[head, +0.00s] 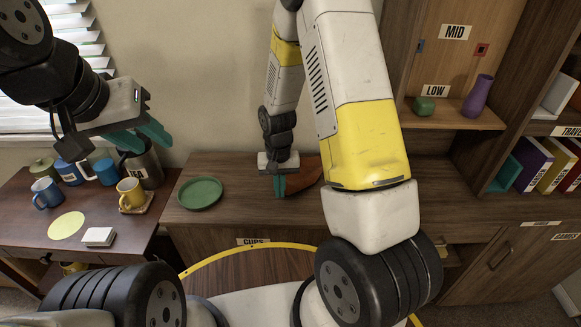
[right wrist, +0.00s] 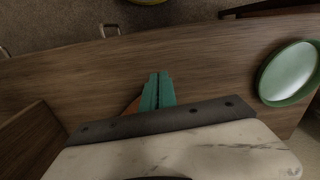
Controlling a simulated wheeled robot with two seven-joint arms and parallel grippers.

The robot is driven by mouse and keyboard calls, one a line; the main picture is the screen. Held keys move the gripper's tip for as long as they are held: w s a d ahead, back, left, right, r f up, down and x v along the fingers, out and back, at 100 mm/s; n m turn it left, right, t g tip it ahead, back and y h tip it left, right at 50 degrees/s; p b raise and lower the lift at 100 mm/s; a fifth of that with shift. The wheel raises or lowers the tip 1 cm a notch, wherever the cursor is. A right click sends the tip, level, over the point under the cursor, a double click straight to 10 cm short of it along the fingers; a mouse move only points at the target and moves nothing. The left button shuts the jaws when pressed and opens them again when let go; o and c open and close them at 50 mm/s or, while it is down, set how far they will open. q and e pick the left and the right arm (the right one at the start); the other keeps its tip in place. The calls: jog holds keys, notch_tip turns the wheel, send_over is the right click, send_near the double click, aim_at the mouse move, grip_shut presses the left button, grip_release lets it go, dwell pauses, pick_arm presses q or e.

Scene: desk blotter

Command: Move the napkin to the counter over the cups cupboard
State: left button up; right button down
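A white folded square, which looks like the napkin (head: 98,237), lies on the dark desk at the left, just right of a flat yellow disc (head: 67,226). The wooden counter (head: 225,222) stands over a cupboard labelled CUPS (head: 253,242). My left gripper (head: 143,136) is open and empty, above the mugs and well above the napkin. My right gripper (head: 279,186) is low over the counter, right of the green plate. Its teal fingers look shut together in the right wrist view (right wrist: 158,90), with nothing clearly between them.
A green plate (head: 200,192) sits on the counter's left part. An orange-brown object (head: 309,172) lies beside my right gripper, partly hidden by my arm. Several mugs, including a yellow one (head: 131,193) on a coaster, and a grey canister (head: 146,165) crowd the desk's back right.

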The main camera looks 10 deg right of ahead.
jog(key=s+a+f, duration=0.1)
jog(key=f, duration=0.1)
jog(key=s+a+f, duration=0.1)
jog(key=s+a, duration=0.1)
jog(key=shift+f, duration=0.4)
jog(key=c, duration=1.2)
grip_release()
jog(key=shift+r, duration=0.15)
jog(key=shift+s+a+r+p, duration=0.2)
jog(key=shift+r+p, duration=0.1)
jog(key=shift+r, duration=0.25)
jog(key=shift+s+a+r+p, duration=0.15)
jog(key=shift+r+p, duration=0.1)
jog(key=shift+r, duration=0.3)
notch_tip(320, 180, up, 8)
jog(key=s+a, duration=0.2)
jog(key=shift+a+f, duration=0.15)
jog(key=shift+f, duration=0.05)
